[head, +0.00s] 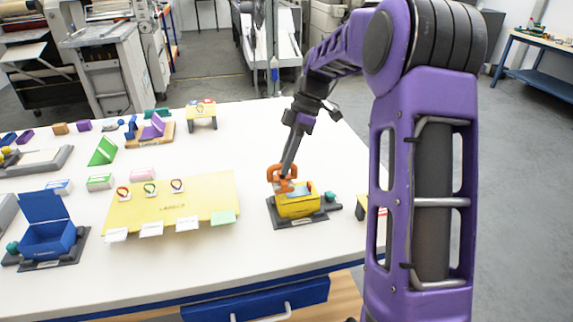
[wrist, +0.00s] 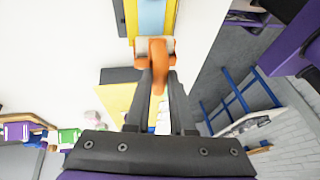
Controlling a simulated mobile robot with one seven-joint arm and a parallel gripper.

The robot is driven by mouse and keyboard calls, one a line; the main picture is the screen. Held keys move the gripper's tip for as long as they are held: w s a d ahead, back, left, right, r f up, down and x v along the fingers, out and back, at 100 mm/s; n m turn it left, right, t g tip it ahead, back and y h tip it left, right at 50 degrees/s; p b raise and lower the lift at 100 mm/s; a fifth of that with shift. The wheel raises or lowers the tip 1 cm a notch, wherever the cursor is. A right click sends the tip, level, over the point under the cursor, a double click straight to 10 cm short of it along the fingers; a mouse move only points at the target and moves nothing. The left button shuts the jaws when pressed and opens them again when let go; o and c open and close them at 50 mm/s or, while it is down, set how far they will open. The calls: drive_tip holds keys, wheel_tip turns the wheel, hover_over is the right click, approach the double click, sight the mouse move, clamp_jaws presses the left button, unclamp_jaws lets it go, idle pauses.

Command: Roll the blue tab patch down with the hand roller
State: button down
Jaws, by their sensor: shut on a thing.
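My gripper (wrist: 160,85) is shut on the orange hand roller (wrist: 157,50), whose frame points away from the fingers in the wrist view. In the head view the orange roller (head: 282,177) is at the top left of a yellow box (head: 297,207) on a dark grey base (head: 284,222). The light blue patch (wrist: 151,16) lies on the yellow top, just beyond the roller in the wrist view. In the head view it shows small beside the roller, partly hidden. I cannot tell whether the roller touches the surface.
A yellow board (head: 200,190) with ring-like pieces and several cards lies to the left. A blue box with its lid up (head: 46,232) stands at the far left. A small yellow stand (head: 202,112) is at the back. White table (head: 255,150) is bare between them.

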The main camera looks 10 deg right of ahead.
drive_tip(key=shift+r, duration=2.45)
